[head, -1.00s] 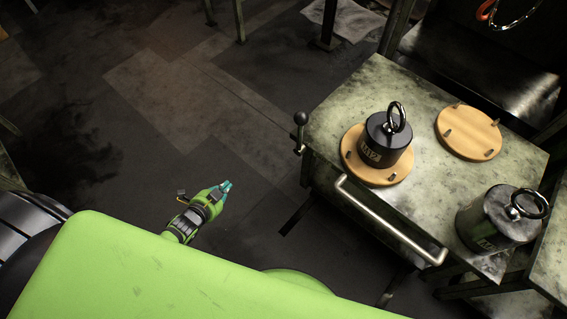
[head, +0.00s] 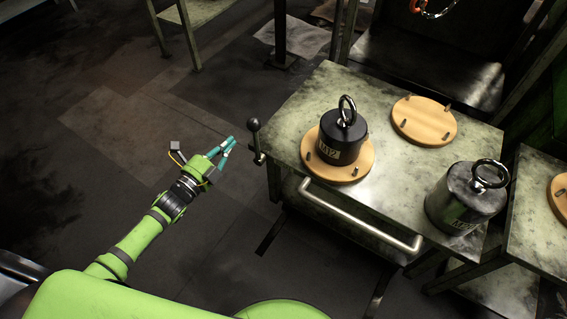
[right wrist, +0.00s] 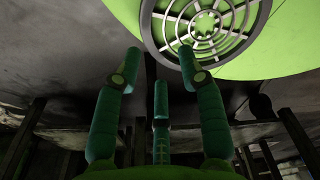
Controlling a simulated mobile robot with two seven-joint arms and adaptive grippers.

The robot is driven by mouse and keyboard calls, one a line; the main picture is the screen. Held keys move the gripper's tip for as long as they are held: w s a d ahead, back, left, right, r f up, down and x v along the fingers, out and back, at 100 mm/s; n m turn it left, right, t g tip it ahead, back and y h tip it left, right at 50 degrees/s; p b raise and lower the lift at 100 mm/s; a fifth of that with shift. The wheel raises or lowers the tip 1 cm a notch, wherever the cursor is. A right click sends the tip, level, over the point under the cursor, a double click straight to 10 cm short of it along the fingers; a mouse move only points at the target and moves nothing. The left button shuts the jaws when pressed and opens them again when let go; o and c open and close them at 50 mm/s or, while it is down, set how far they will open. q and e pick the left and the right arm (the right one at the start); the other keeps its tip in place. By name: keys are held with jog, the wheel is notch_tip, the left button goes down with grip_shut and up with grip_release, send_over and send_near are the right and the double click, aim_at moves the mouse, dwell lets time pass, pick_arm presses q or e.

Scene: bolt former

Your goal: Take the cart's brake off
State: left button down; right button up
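The cart (head: 400,95) has a mottled grey-green top and a pale push bar (head: 360,215) on its near side. A dark lever with a round black knob (head: 254,125) stands upright at the cart's left edge; I take it to be the brake. My left gripper (head: 231,146) reaches in from the left, its teal fingers a little apart and pointing at the lever. It seems close to the lever but not touching, and holds nothing. My right gripper (right wrist: 159,62) is open and empty in the right wrist view; it is not visible in the head view.
On the cart, a black M12 weight (head: 343,140) sits on a wooden disc (head: 358,170). An empty pegged disc (head: 424,120) lies behind, and a metal weight (head: 462,200) stands at the right corner. Another table (head: 535,225) is at right. Floor left of the cart is clear.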

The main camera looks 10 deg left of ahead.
pick_arm(q)
jog(key=b+x, duration=0.3)
jog(key=x, duration=0.4)
pick_arm(e)
jog(key=w+f+t, duration=0.2)
jog(key=w, duration=0.7)
jog(key=s+r+g+p, duration=0.1)
jog(key=s+g+p, duration=0.15)
jog(key=s, duration=0.55)
pick_arm(q)
jog(key=shift+s+d+f+b, duration=0.55)
jog(key=shift+s+d+f, duration=0.55)
jog(key=shift+d, duration=2.05)
jog(key=shift+s+d+f+b, duration=0.6)
jog(key=shift+s+d, duration=0.95)
jog(key=shift+d, duration=1.6)
jog(key=p+v, duration=0.4)
jog(key=v, duration=0.6)
pick_arm(e)
jog(key=w+r+t, duration=0.2)
jog(key=w+r, duration=0.1)
jog(key=w, duration=0.4)
jog(key=shift+d+r+t, duration=0.15)
jog(key=shift+r+t, duration=0.1)
jog(key=shift+t, duration=0.1)
